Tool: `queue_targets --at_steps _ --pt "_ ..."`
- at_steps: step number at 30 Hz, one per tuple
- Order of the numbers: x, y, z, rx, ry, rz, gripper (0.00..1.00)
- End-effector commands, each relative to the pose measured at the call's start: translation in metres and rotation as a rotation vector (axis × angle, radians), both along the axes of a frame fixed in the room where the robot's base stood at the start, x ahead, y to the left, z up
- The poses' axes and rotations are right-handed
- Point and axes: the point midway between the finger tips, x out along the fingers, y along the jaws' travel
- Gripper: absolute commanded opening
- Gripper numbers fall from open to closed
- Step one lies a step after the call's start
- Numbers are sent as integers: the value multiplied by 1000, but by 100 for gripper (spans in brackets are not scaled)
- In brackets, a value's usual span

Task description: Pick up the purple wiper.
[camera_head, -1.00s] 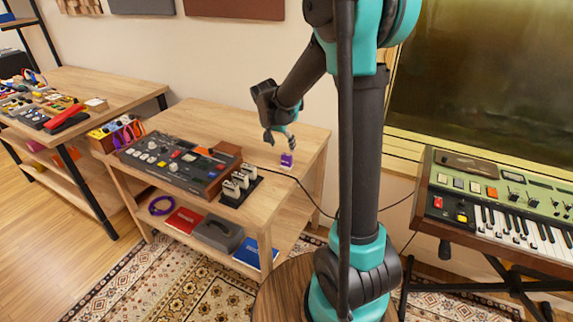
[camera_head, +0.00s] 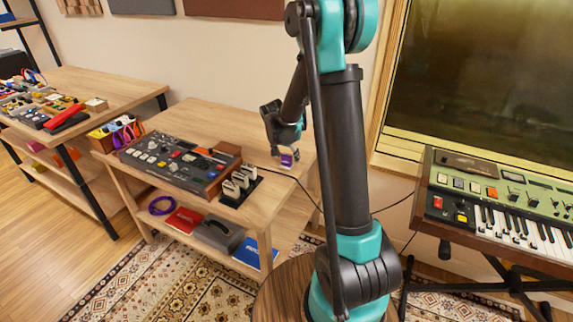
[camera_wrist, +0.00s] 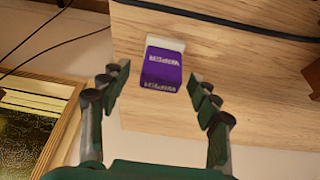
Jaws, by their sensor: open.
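The purple wiper (camera_head: 286,160) is a small block, purple with a pale end and white lettering. It sits on the light wooden table top near the right end. In the wrist view the wiper (camera_wrist: 162,68) lies ahead of the fingers, centred between their lines. My gripper (camera_head: 287,148) is just above the wiper in the head view. In the wrist view my gripper (camera_wrist: 160,85) is open, with one finger on each side and nothing held. The fingertips appear apart from the wiper. The exact height gap cannot be told.
A mixer with wooden sides (camera_head: 180,163) and a black stand of pale upright pieces (camera_head: 240,184) stand left of the wiper. A black cable (camera_wrist: 220,18) crosses the table behind it in the wrist view. A keyboard (camera_head: 500,205) stands at the right.

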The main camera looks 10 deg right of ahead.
Motion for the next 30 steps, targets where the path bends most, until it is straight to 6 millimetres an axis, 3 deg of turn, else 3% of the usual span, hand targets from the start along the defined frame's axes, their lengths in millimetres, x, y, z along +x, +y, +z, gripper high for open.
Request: queue_targets --at_steps 3,18,30 --pt "0 0 0 0 0 0 62" --pt "0 0 0 0 0 0 2" --pt "0 0 11 0 0 0 2"
